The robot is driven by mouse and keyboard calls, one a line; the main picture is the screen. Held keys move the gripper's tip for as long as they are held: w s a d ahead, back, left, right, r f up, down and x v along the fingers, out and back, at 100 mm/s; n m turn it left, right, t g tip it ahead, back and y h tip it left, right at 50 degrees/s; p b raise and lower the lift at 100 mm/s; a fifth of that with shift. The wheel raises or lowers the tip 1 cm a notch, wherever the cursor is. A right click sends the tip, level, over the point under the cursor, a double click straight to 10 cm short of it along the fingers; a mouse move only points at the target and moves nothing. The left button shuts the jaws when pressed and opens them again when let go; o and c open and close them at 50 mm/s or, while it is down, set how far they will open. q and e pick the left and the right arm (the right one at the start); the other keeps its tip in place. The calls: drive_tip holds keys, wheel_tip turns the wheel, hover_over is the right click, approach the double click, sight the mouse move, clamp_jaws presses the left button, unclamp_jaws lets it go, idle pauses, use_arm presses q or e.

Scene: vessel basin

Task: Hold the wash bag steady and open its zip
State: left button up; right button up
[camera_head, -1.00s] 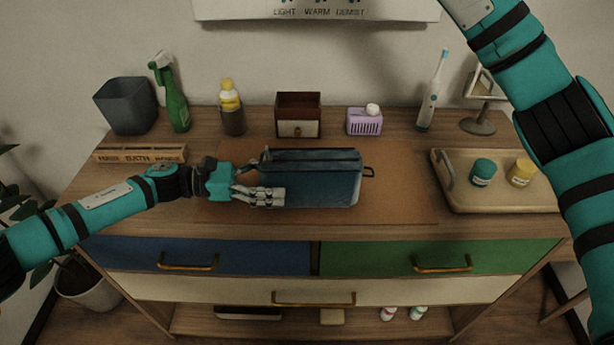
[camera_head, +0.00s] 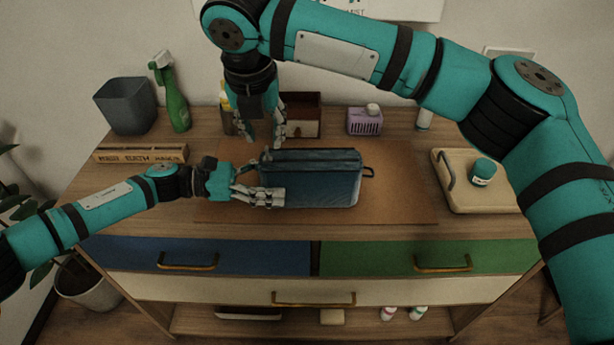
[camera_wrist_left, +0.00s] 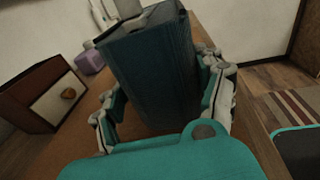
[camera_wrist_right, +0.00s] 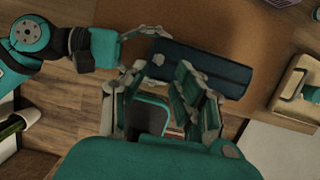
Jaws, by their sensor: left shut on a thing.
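The dark blue wash bag (camera_head: 318,185) stands on a brown mat (camera_head: 405,195) on the dresser top. A small dark loop (camera_head: 369,172) sticks out at its right end. My left gripper (camera_head: 258,185) is shut on the bag's left end. In the left wrist view its fingers lie on both sides of the bag (camera_wrist_left: 150,75). My right gripper (camera_head: 263,138) points down above and behind the bag's left end, its fingers apart and empty. The right wrist view shows the bag (camera_wrist_right: 205,68) beyond these fingers (camera_wrist_right: 160,105). I cannot make out the zip's slider.
Behind the mat stand a brown drawer box (camera_head: 303,115), a lilac basket (camera_head: 364,121) and a green spray bottle (camera_head: 174,98). A grey bin (camera_head: 126,106) is at the back left. A tray (camera_head: 470,203) with a teal jar (camera_head: 483,171) is at right, partly hidden by my right arm.

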sight(266, 149)
drive_tip(key=shift+x, duration=3.4)
drive_tip(key=shift+f, duration=0.1)
drive_tip(key=c, duration=0.5)
